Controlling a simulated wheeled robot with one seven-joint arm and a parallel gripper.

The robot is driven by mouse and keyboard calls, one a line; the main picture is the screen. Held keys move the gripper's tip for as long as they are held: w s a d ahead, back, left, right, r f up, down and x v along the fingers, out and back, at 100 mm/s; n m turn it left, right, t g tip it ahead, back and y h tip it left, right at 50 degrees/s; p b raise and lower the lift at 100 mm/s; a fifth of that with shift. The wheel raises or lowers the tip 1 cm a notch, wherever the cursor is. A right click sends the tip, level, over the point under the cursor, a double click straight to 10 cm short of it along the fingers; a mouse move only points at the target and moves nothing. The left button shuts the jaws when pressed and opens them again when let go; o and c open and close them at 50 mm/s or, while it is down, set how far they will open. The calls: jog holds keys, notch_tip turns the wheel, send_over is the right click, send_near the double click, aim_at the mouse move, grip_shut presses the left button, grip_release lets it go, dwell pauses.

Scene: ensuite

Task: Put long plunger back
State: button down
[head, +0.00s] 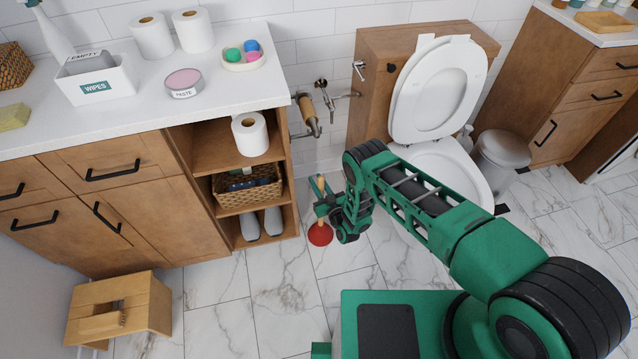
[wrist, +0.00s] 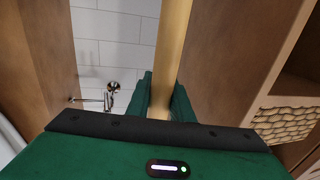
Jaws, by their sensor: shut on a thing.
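The long plunger has a red rubber cup (head: 320,234) and a pale wooden handle (head: 320,184). In the head view it stands roughly upright beside the open shelves, with the cup at or close to the floor; I cannot tell if it touches. My gripper (head: 322,207) is shut on the handle, partly hidden by my green arm. In the wrist view the handle (wrist: 172,55) rises between the two green fingers (wrist: 163,100). The cup is out of sight there.
The vanity's open shelves (head: 240,210) stand just left of the plunger, holding a basket (head: 247,188). The toilet (head: 440,165) is right of my gripper. A wooden stool (head: 118,310) stands at lower left. The marble floor (head: 280,285) in front is clear.

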dwell(0.3)
jog(key=c, duration=1.6)
grip_release()
jog(key=shift+o, duration=0.2)
jog(key=v, duration=1.2)
jog(key=shift+s, duration=0.1)
